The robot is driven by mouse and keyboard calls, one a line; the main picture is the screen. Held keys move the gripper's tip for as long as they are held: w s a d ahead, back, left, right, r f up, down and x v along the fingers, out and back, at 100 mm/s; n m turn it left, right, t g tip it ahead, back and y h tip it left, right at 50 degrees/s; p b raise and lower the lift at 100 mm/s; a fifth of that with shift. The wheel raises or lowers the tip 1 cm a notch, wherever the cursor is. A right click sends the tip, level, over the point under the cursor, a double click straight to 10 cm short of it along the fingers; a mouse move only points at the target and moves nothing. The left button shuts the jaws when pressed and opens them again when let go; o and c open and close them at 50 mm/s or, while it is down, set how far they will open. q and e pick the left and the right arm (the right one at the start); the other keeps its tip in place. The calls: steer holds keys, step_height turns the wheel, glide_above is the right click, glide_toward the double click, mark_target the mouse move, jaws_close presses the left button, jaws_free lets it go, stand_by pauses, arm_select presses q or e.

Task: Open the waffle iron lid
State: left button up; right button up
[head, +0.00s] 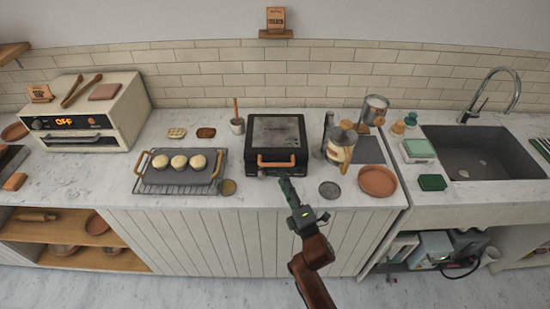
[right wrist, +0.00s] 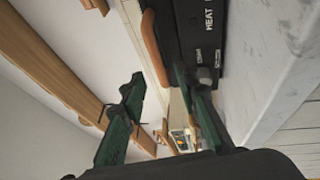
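The waffle iron (head: 277,133) is a black box with a grey-topped lid, lid down, on the middle of the counter. Its orange-brown handle (head: 276,161) runs along the front edge. My right gripper (head: 286,183) is just in front of the waffle iron, a little right of the handle's middle. In the right wrist view the green fingers (right wrist: 158,80) are apart with nothing between them. The handle (right wrist: 152,42) shows beyond the fingertips, beside the black front (right wrist: 203,30) with its heat marking. The fingers look apart from the handle. My left gripper is out of view.
A wire rack with a dark tray (head: 155,178) holding 3 round pale buns stands left of the iron. A cup (head: 237,126) is behind left.

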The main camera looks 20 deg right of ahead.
mark_target(277, 165)
steer(key=x, duration=0.6)
steer(key=shift+w+r, duration=0.15)
steer(key=shift+w, duration=0.15)
steer(key=shift+w+r, duration=0.1)
steer(key=shift+w, duration=0.25)
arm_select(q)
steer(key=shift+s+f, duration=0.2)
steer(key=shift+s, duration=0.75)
arm_select(e)
jaws_close()
